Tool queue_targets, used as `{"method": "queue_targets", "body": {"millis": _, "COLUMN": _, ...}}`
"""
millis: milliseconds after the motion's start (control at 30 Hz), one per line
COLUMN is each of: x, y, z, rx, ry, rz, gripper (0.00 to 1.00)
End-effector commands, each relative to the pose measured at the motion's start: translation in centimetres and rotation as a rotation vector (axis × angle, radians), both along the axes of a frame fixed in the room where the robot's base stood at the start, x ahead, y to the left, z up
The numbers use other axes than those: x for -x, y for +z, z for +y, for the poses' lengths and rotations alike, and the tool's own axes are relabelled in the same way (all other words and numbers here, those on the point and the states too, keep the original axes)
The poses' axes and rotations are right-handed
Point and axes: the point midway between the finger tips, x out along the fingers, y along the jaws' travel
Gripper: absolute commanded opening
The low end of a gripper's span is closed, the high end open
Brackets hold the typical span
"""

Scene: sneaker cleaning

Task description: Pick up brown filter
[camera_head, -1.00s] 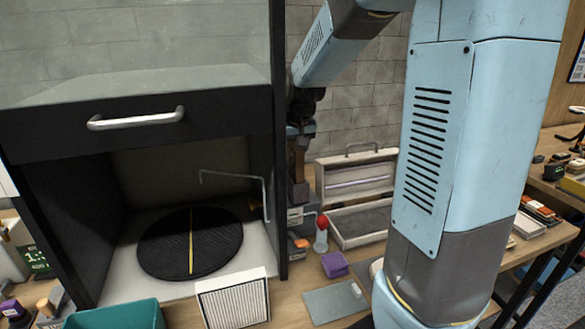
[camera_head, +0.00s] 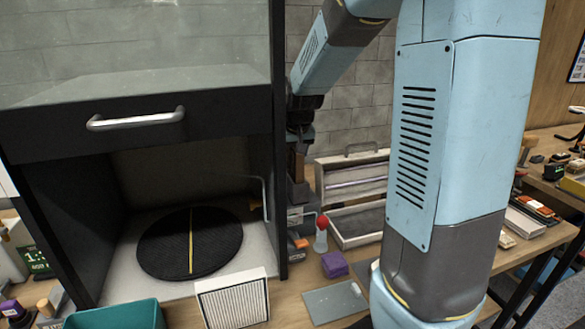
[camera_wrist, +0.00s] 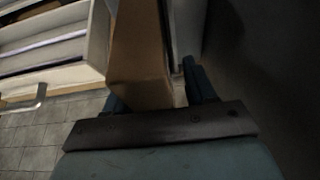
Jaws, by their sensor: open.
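The brown filter (camera_wrist: 140,60) is a flat-sided brown block standing on edge in the wrist view. My gripper (camera_wrist: 157,90) is open, with one dark finger on each side of its near end. A gap shows on the right side; contact on the left cannot be told. In the head view, my gripper (camera_head: 300,150) points down just right of the black cabinet's side wall, with a narrow brown part of the filter (camera_head: 297,165) below it. The filter's lower end is hidden there by clutter.
The black cabinet (camera_head: 225,110) stands close on the left, with a round black mat (camera_head: 165,248) inside. An open grey case (camera_head: 345,240) lies to the right. A red-topped bottle (camera_head: 321,240), a purple block (camera_head: 334,265) and a white pleated filter (camera_head: 232,303) stand in front.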

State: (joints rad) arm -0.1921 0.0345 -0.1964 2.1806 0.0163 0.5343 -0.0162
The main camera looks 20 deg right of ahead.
Motion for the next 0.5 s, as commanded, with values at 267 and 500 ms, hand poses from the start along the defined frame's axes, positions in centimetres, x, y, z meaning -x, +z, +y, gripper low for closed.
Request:
{"method": "queue_targets", "body": {"millis": 267, "x": 0.0, "y": -0.05, "z": -0.01, "rx": 0.0, "ry": 0.0, "rz": 0.0, "gripper": 0.55}}
{"method": "queue_targets", "body": {"millis": 500, "x": 0.0, "y": -0.04, "z": -0.02, "rx": 0.0, "ry": 0.0, "rz": 0.0, "gripper": 0.34}}
